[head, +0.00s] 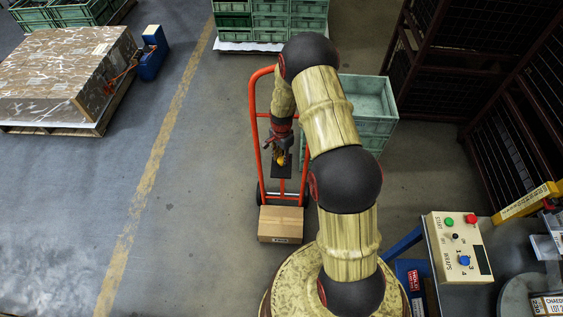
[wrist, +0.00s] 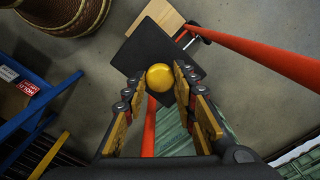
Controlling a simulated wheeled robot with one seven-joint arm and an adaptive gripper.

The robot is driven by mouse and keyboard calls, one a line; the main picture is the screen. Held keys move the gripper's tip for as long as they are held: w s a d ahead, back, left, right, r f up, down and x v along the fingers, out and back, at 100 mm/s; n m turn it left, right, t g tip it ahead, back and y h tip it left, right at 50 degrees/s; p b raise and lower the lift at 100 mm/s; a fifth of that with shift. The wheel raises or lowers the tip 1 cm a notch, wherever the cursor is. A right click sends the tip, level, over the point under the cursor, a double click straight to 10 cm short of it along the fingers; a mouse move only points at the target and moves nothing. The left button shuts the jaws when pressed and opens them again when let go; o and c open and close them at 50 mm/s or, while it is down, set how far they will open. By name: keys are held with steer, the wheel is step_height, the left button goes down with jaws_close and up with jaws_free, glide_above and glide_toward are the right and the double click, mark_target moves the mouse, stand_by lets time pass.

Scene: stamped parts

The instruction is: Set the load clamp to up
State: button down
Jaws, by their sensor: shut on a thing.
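The load clamp is a black plate (head: 283,172) with a yellow ball knob, mounted on the orange hand truck (head: 256,125). In the wrist view the black plate (wrist: 170,45) lies below the yellow knob (wrist: 159,77). My gripper (head: 281,152) has its fingers closed around the knob, one on each side, as the wrist view also shows for my gripper (wrist: 158,84). In the head view the plate appears apart from the cardboard box (head: 281,224) at the foot of the hand truck. The clamp's exact height is hard to tell from above.
Green crates (head: 365,110) stand just behind and right of the hand truck. A control box (head: 456,246) with buttons is on the bench at right. Dark mesh racks (head: 465,60) fill the upper right. The floor left of the hand truck is clear up to the pallet load (head: 65,75).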

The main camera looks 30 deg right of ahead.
mark_target(282, 159)
steer(key=shift+w+r, duration=0.15)
steer(key=shift+r, duration=0.7)
steer(key=c, duration=1.8)
jaws_free()
steer(key=shift+r, duration=0.1)
steer(key=o, duration=0.4)
step_height(282, 159, up, 12)
steer(key=shift+f, duration=0.15)
